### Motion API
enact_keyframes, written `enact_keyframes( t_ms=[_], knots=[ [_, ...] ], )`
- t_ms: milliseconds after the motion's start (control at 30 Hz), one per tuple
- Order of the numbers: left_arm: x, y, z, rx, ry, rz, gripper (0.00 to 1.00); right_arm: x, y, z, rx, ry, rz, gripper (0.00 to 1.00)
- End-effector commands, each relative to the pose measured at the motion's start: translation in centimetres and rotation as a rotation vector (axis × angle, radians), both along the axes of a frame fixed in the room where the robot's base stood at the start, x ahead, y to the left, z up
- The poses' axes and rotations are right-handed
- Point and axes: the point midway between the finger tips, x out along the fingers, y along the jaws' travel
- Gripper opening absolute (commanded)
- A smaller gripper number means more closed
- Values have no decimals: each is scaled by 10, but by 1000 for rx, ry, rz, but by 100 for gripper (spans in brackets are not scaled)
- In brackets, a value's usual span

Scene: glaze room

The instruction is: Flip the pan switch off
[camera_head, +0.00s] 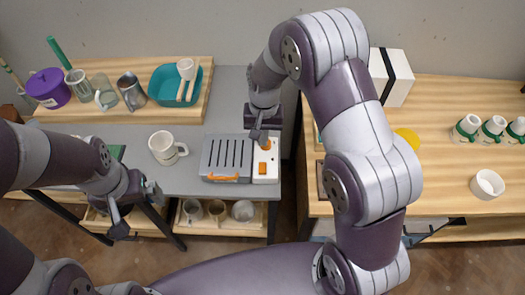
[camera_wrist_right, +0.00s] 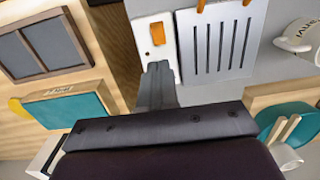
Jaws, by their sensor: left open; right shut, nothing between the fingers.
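A grey slotted pan unit (camera_head: 228,154) sits on the grey counter, with an orange handle on its near edge. It also shows in the right wrist view (camera_wrist_right: 222,45). Along its right side is a white switch panel (camera_head: 258,178). An orange switch (camera_head: 263,168) is on the panel's near part and shows clearly in the right wrist view (camera_wrist_right: 157,34). Another orange part (camera_head: 266,145) is at the far end, hidden in the wrist view. My right gripper (camera_head: 260,137) is shut and empty over that far end; contact is unclear. My left gripper (camera_head: 136,207) is open and empty, left of the counter's front.
A white mug (camera_head: 167,148) stands left of the pan unit. A teal basin (camera_head: 174,85), metal cups and a purple pot (camera_head: 48,88) are on the back wooden board. A wooden table at right holds cups and a bowl (camera_head: 487,184). Mugs sit on a shelf below.

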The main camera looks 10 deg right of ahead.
Motion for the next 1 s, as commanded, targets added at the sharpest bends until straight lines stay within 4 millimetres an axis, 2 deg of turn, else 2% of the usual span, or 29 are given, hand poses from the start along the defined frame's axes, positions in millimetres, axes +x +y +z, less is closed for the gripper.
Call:
enact_keyframes(
  t_ms=[100, 300, 767, 867, 933, 1000],
  knots=[
    [0, 0, -3, 0, -1, 0, 100, 2, 0, 18, 1, -4, -1, 0],
    [0, 0, -4, 0, -1, 0, 100, 2, -1, 31, 0, -3, -1, 0],
    [0, 0, -4, 0, -1, 0, 100, 3, -1, 31, 0, -4, -1, 0],
    [0, 0, -4, 0, -1, 0, 100, 6, -1, 30, 3, -23, 42, 0],
    [0, 0, -4, 0, -1, 0, 100, -15, -5, 21, -2, -16, 126, 0],
    [0, 0, -3, 0, 0, 0, 100, -42, -14, 26, -7, -30, 205, 0]
  ],
)
